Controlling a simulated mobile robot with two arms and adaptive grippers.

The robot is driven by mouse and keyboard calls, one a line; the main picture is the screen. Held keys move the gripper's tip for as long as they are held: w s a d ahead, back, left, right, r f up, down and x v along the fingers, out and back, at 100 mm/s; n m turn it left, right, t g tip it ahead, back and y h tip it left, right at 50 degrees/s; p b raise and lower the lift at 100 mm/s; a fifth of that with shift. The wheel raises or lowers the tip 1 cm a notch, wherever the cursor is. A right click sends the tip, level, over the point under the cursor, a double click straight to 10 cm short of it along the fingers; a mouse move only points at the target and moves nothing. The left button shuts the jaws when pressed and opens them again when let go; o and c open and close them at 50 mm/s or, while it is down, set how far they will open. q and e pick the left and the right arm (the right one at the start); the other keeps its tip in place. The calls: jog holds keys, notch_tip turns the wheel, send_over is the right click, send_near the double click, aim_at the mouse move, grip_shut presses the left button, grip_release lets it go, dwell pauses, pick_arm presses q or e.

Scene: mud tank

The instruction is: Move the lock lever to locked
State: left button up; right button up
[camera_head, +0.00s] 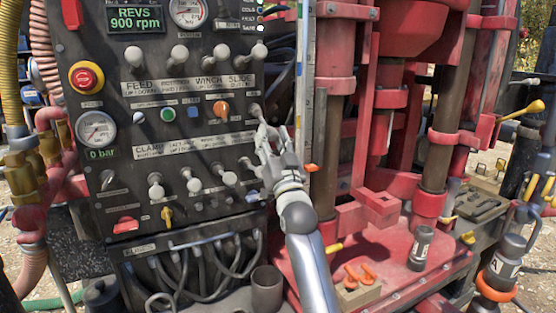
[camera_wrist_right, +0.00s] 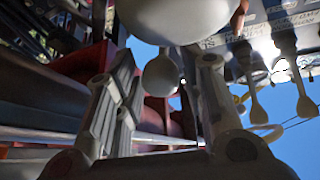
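My right gripper (camera_head: 267,136) is raised at the right edge of the black control panel (camera_head: 150,100). A small pale lever (camera_head: 255,110) stands just at its fingertips. No readable label tells me which lever is the lock lever. In the right wrist view my two fingers (camera_wrist_right: 168,65) are apart. A white round lever knob (camera_wrist_right: 161,75) shows between them, and a larger pale knob (camera_wrist_right: 175,15) is close at the top. I cannot tell whether a finger touches either knob. The fingers hide part of the panel edge. My left gripper is not in view.
A lower row of levers (camera_head: 191,181) lies left of my gripper, with another row (camera_head: 136,55) above. An orange knob (camera_head: 221,109) sits close by. The red rig frame (camera_head: 335,110) stands to the right. Cables (camera_head: 190,270) hang below the panel.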

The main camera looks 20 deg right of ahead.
jog(key=v, duration=1)
jog(key=shift+f, duration=0.2)
jog(key=shift+w, duration=0.1)
